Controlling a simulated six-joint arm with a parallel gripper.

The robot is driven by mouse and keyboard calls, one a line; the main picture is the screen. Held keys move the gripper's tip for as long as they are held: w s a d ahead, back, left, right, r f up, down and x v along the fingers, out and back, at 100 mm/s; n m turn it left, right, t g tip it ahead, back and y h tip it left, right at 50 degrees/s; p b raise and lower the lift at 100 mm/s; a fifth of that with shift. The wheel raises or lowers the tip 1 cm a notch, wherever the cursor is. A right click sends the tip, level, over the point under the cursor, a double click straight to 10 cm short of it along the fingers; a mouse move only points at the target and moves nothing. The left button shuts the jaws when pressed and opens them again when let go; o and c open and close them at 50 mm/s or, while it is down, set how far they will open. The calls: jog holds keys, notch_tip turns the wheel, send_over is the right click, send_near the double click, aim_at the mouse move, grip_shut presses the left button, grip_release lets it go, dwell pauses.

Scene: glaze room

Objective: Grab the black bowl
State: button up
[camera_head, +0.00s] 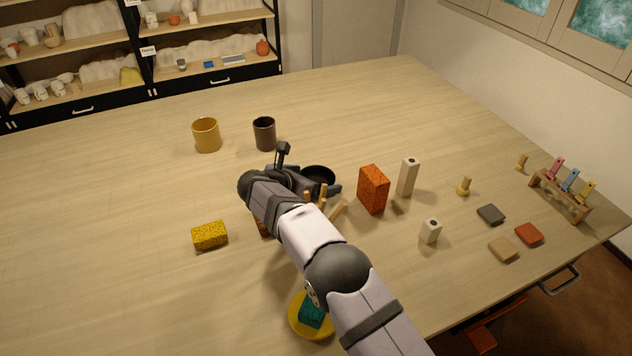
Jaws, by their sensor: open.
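The black bowl (319,173) sits on the wooden table, near the middle of the head view. Its near and left parts are hidden behind my gripper and arm. My gripper (325,191) is open, just in front of the bowl and to its left in the picture. One dark finger reaches along the bowl's near right side. I cannot tell whether the fingers touch the bowl or whether its rim lies between them.
An orange speckled block (373,189) and a tall white block (408,177) stand close right of the bowl. A dark cup (264,134) and a yellow cup (206,135) stand behind left. Wooden pegs (322,197) are beside my arm. The table's back right is clear.

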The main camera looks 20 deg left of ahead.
jog(key=shift+x, duration=0.9)
jog(key=c, duration=1.1)
jog(key=shift+r, duration=0.1)
notch_tip(320, 180, up, 10)
jog(key=b, duration=0.1)
